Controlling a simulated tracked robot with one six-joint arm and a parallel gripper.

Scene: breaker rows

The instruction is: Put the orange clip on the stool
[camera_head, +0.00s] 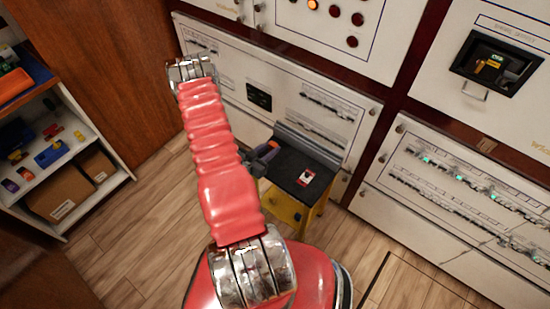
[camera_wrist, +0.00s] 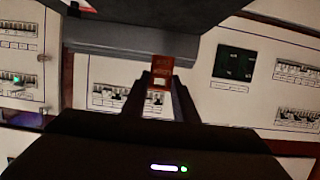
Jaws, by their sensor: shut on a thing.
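The stool (camera_head: 290,163) has a black top, a grey raised edge at the back and a yellow body. It stands against the white panels in the head view. My gripper (camera_head: 268,151) is beside the left part of its top, partly hidden by my red arm. A small orange piece, the orange clip (camera_head: 273,144), shows at the fingertips. In the wrist view my gripper (camera_wrist: 160,95) is shut on the orange clip (camera_wrist: 162,70), which has lettering. The stool's dark top and grey edge (camera_wrist: 120,40) fill the upper part there. I cannot tell whether the clip touches the stool.
A red and white tag (camera_head: 306,177) lies on the stool's top. White breaker panels (camera_head: 455,195) stand behind and to the right. A shelf (camera_head: 75,165) with boxes and small coloured things stands at the left. The wooden floor (camera_head: 140,235) between is clear.

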